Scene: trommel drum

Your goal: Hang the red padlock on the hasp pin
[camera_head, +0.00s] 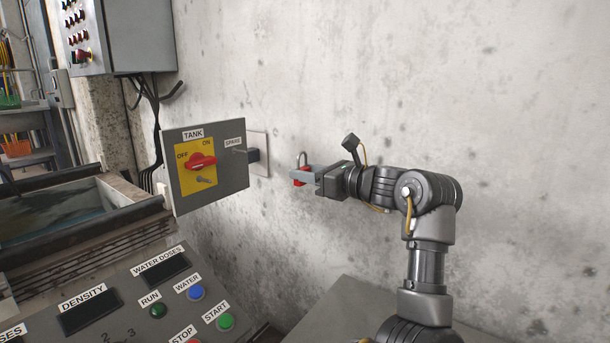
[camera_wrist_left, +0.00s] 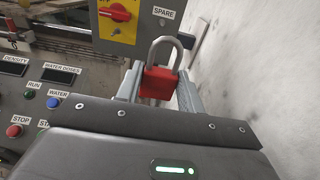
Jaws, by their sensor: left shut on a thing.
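The red padlock (camera_head: 301,177) has a grey shackle standing up from its body. My left gripper (camera_head: 306,175) is shut on its body, to the right of the grey panel and apart from it. In the left wrist view the padlock (camera_wrist_left: 158,84) sits upright between the fingers, shackle open space facing the camera. The grey TANK panel (camera_head: 231,184) has a yellow plate with a red ON/OFF switch (camera_head: 200,161). A small metal pin (camera_head: 206,180) sticks out below the switch. Another pin (camera_head: 240,151) sticks out under the SPARE label. I cannot tell which is the hasp pin.
A sloped control console (camera_head: 130,310) with buttons and labels lies below the panel. A water-filled trough (camera_head: 60,215) is at the left. A concrete wall (camera_head: 300,70) stands behind. The space between panel and gripper is clear. A grey box (camera_head: 225,40) hangs upper left.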

